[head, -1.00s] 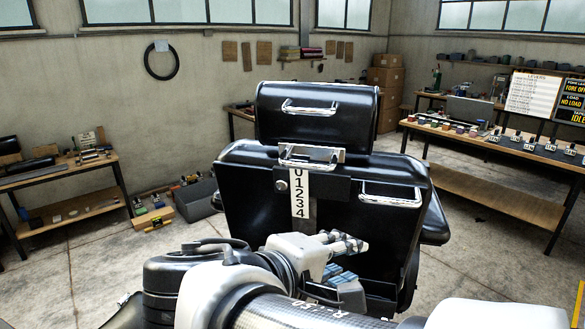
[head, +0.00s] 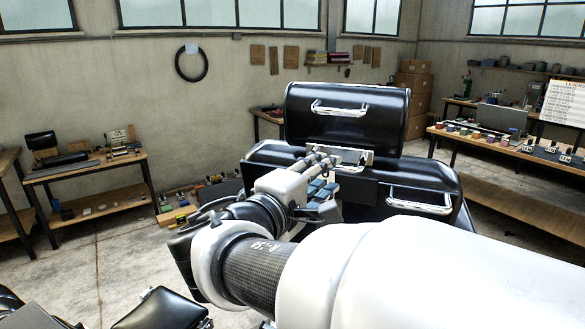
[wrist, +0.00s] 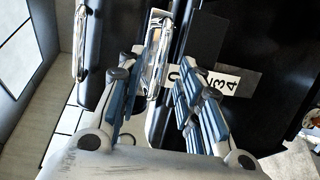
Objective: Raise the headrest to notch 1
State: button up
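The black headrest (head: 385,112) with a chrome handle (head: 340,107) stands above the chair back (head: 262,155). A lower chrome handle (head: 352,157) is at the headrest's base. My gripper (head: 322,165) is just in front of this lower handle. In the wrist view, my gripper's blue-padded fingers (wrist: 158,90) are apart, with the lower chrome handle (wrist: 157,50) between or just beyond their tips; contact is unclear. The white notch strip (wrist: 240,81) shows 0, 3 and 4 there, partly covered by a finger. My arm hides the strip in the head view.
Another chrome handle (head: 420,200) is on the chair back's right side. A black padded part (head: 165,308) is at the lower left. Workbenches stand left (head: 85,165) and right (head: 505,145). Open floor (head: 115,230) lies left of the chair.

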jog(key=x, duration=0.5)
jog(key=shift+w, duration=0.15)
jog(key=shift+c, duration=0.5)
grip_shut()
jog(key=shift+r, duration=0.1)
